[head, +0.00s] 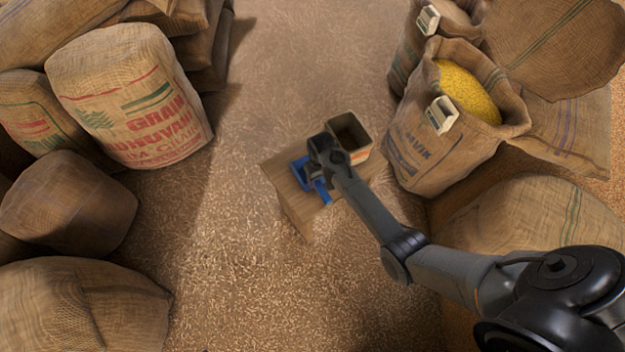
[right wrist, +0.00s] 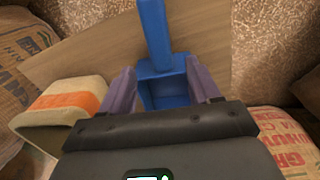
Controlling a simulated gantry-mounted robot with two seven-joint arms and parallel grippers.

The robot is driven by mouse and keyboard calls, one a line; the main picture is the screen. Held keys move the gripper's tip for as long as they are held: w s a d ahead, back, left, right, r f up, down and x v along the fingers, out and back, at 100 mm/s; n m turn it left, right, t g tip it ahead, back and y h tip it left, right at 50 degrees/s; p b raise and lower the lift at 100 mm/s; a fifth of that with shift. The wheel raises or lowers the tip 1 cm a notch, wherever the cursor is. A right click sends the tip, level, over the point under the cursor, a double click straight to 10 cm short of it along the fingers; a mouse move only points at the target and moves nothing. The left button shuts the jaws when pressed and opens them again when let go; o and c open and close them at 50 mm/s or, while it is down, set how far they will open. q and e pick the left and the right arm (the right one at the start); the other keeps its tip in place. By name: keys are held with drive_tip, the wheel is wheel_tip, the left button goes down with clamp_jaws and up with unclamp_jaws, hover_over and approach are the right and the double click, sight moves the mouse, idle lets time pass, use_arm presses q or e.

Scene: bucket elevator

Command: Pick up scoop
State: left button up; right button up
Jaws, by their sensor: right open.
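The blue scoop (head: 301,172) lies on a small wooden stand (head: 287,193) in the middle of the head view, partly hidden by my right gripper (head: 318,160). In the right wrist view the scoop (right wrist: 155,35) has its handle pointing to the top and its hollow bowl between the fingers. My right gripper (right wrist: 164,85) is open, with one finger on each side of the bowl. I cannot tell whether the fingers touch it. My left gripper is not in view.
An open square container (head: 361,155) stands beside the scoop at the stand's back right. An open sack of yellow grain (head: 415,160) stands to the right. Full sacks (head: 130,95) line the left side. The grain-strewn floor between is clear.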

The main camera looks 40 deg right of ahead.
sight(320, 185)
drive_tip(key=shift+f, duration=0.6)
drive_tip(key=shift+f+b, duration=0.6)
drive_tip(key=shift+f, duration=0.15)
drive_tip(key=shift+s+a+f+b, duration=0.15)
drive_tip(key=shift+f+b, duration=1.05)
drive_tip(key=shift+f, duration=0.75)
clamp_jaws()
